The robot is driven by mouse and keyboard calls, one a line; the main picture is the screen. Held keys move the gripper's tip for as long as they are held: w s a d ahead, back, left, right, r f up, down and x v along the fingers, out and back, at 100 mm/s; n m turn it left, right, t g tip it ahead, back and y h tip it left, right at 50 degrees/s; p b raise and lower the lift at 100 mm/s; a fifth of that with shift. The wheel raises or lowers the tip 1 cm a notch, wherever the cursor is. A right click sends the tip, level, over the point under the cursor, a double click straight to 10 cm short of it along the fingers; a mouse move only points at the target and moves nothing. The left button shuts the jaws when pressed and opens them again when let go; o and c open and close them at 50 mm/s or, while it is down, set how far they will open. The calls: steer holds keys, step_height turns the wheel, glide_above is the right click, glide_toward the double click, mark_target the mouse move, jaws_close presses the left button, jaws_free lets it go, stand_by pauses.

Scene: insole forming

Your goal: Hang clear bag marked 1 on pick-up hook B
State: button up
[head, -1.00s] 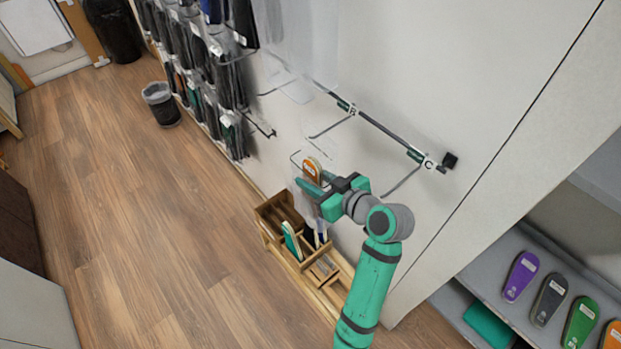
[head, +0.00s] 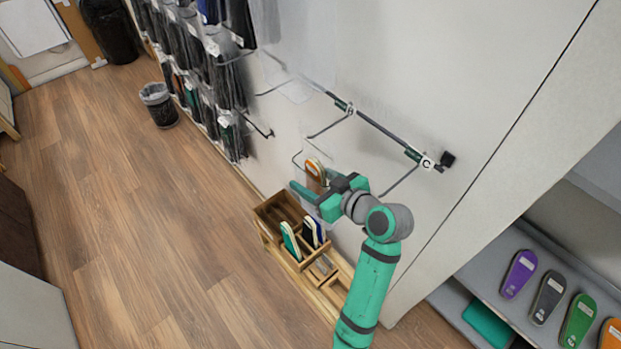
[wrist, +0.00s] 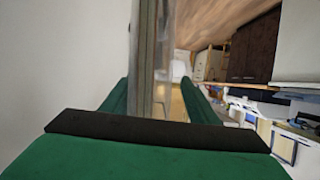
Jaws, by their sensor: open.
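A clear bag with an orange-topped insole (head: 315,170) is just beyond my gripper, below the B hook. Its see-through film is faint and its number is too small to read. My gripper (head: 314,190) is open, with its fingers spread around the bag area. In the wrist view, a grey, partly see-through upright strip (wrist: 148,60) stands between the two green fingers. Pick-up hook B (head: 328,128) sticks out from the wall rail beside its B label. A thin wire shows by the bag's top; I cannot tell whether the bag hangs on hook B.
Hook C (head: 400,181) is to the right on the rail (head: 385,131). A wooden organiser (head: 268,213) with several insoles stands below my gripper. Packed dark bags (head: 225,85) hang on the wall at left. A shelf (head: 545,250) with insoles is at right.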

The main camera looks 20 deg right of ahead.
steer(key=v, duration=1)
steer(key=shift+s+r, duration=0.2)
steer(key=shift+s, duration=0.1)
steer(key=shift+d, duration=0.2)
